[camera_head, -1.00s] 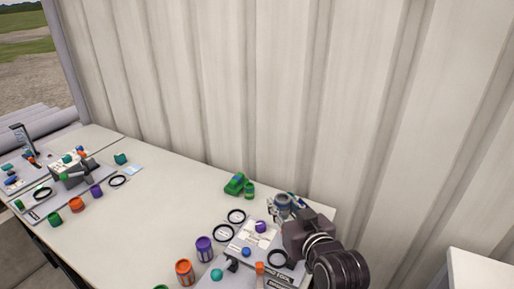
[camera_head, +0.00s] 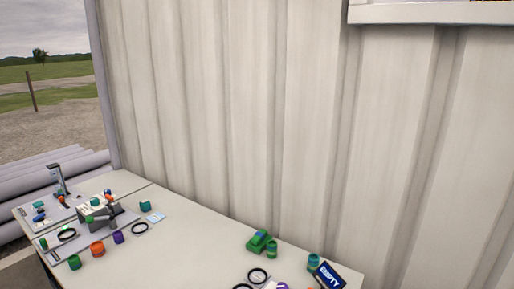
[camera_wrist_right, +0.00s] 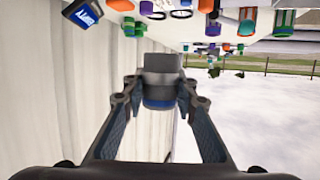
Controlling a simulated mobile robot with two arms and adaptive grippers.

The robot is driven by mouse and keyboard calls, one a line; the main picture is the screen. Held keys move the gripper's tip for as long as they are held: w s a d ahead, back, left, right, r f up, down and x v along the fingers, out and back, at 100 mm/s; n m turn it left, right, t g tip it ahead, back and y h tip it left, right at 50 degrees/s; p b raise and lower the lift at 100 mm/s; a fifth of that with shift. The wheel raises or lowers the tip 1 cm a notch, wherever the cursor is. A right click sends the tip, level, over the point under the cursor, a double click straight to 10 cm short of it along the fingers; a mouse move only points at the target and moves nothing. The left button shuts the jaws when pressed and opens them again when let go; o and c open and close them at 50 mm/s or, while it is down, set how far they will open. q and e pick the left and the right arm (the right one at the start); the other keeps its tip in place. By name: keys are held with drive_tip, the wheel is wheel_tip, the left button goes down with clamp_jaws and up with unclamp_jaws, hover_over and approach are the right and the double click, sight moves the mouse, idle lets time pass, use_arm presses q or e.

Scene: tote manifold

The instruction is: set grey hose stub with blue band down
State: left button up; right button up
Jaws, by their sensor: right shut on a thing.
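The grey hose stub with a blue band (camera_wrist_right: 160,80) shows in the right wrist view, its grey part towards the top of the picture and the blue band below. My right gripper (camera_wrist_right: 160,94) is shut on it, one finger on each side. The stub appears held clear of the table, with the pale wall and open sky behind it. Neither the stub nor my right gripper shows in the head view. My left gripper is in neither current view.
The white table (camera_head: 190,245) has bare room in its middle. At its right end are a green block (camera_head: 260,241), a green piece (camera_head: 313,261) and an EMPTY sign (camera_head: 328,276). Rings and coloured pieces lie at the left. The corrugated wall (camera_head: 230,110) stands behind.

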drive_tip(key=s+d+r+n+g+y, duration=0.2)
drive_tip(key=s+r+n+g+y, duration=0.1)
drive_tip(key=s, duration=0.5)
wheel_tip(320, 180, up, 2)
drive_tip(key=shift+s+r+n+g+y, duration=0.25)
drive_tip(key=shift+s+n+g+y, duration=0.15)
drive_tip(key=shift+n, duration=0.1)
drive_tip(key=shift+w, duration=0.1)
drive_tip(key=shift+w, duration=0.1)
drive_tip(key=w+a+f+m+t+h, duration=0.1)
drive_tip(key=w+f, duration=0.1)
drive_tip(key=w, duration=0.1)
drive_tip(key=w+f+m+t+h, duration=0.1)
drive_tip(key=w+m+h, duration=0.1)
drive_tip(key=w, duration=0.1)
drive_tip(key=w+a+f+m+t+h, duration=0.1)
drive_tip(key=w+f+t, duration=0.1)
drive_tip(key=w, duration=0.1)
drive_tip(key=shift+w+a+f+m, duration=0.3)
drive_tip(key=shift+a+f, duration=0.05)
drive_tip(key=w+a+r+m+t+h, duration=0.2)
drive_tip(key=w+a+r+m+h, duration=0.2)
drive_tip(key=w, duration=0.3)
drive_tip(key=shift+a+r+h, duration=0.2)
drive_tip(key=shift+r+h, duration=0.4)
drive_tip(key=shift+r, duration=0.05)
wheel_tip(320, 180, down, 20)
drive_tip(key=shift+r, duration=0.2)
